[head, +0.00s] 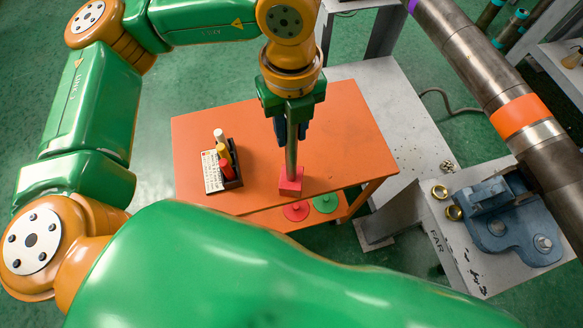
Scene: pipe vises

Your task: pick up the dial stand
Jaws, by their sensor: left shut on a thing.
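The dial stand has a red block base (290,182) and an upright grey metal post (291,155). It stands near the front edge of the orange table top. My left gripper (291,128) points down from above and is shut on the post, above the base. The fingers hide the upper part of the post. I cannot tell whether the base touches the table or is slightly above it. My right gripper is not in view.
A small rack (222,168) with a label and red, yellow and white markers stands left on the orange table (340,110). Red (296,211) and green (325,203) discs lie on a lower shelf. A thick pipe (470,60) and blue vise (515,225) are at right.

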